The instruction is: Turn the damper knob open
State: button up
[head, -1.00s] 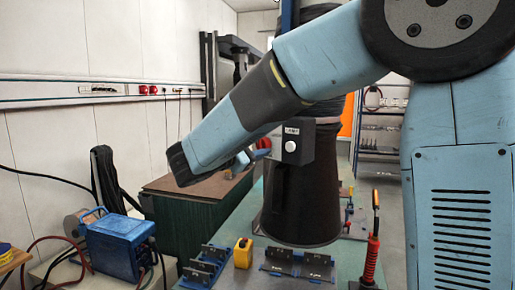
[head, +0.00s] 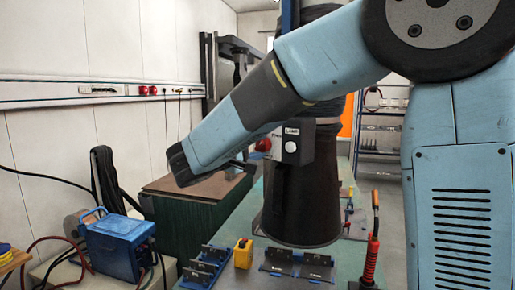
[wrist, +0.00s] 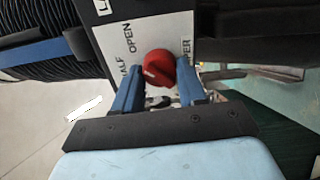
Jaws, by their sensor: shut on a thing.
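The red damper knob (wrist: 159,67) sits on a pale label plate (wrist: 125,45) on the dark control box. "OPEN" and "HALF" are printed on the plate, with another word partly hidden by the gripper. My gripper (wrist: 158,76) has its two blue fingers on either side of the knob and is shut on it. The knob's pointer direction is hard to read. In the head view the knob (head: 263,145) shows on the left face of the control box (head: 297,151), with my gripper (head: 248,161) reaching it from the left.
The box is mounted on a dark extraction hood (head: 300,205) above the green bench. A blue welding unit (head: 118,244) stands at left.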

jog(key=shift+f+m, duration=0.3)
dwell(0.4)
jog(key=o, duration=1.1)
jog(key=shift+r, duration=0.15)
jog(key=shift+c, duration=0.2)
jog(key=v, duration=1.4)
jog(key=shift+d, duration=0.1)
jog(key=s+d+f+m+g+y, duration=0.15)
jog(key=d+g, duration=0.25)
jog(key=d, duration=0.5)
jog(key=s+d+f+m+g+y, duration=0.1)
jog(key=s+d+f+g, duration=0.15)
jog(key=d, duration=0.65)
jog(key=s+d+f+m+y, duration=0.6)
jog(key=s+d+y, duration=0.4)
jog(key=s, duration=0.2)
jog(key=shift+d+f, duration=0.3)
jog(key=shift+d, duration=0.05)
